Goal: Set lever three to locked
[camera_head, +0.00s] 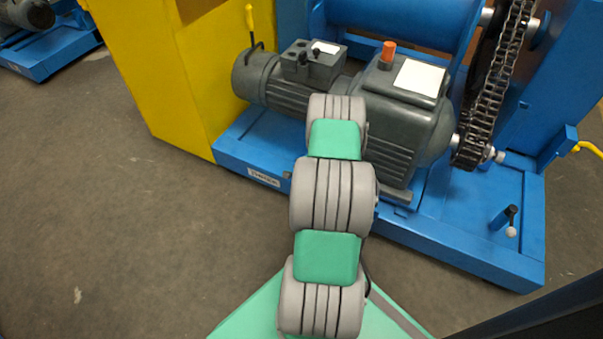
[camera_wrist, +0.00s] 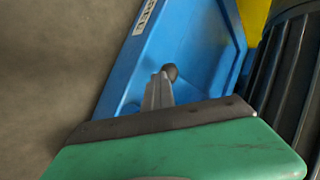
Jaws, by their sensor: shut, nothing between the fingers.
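In the wrist view my gripper (camera_wrist: 158,92) is shut, its fingertips by a dark round knob (camera_wrist: 170,72) over the blue base. I cannot tell whether they touch. The knob looks like a lever end; its shaft is hidden. In the head view my arm hides the gripper and this knob. No lever number is readable, so I cannot tell which is lever three.
The blue machine base (camera_head: 470,240) carries a grey motor and gearbox (camera_head: 395,115) and a chain (camera_head: 492,85). A label (camera_head: 263,178) sits on the base's front edge. A yellow panel (camera_head: 155,75) stands at left. The floor in front is clear at left.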

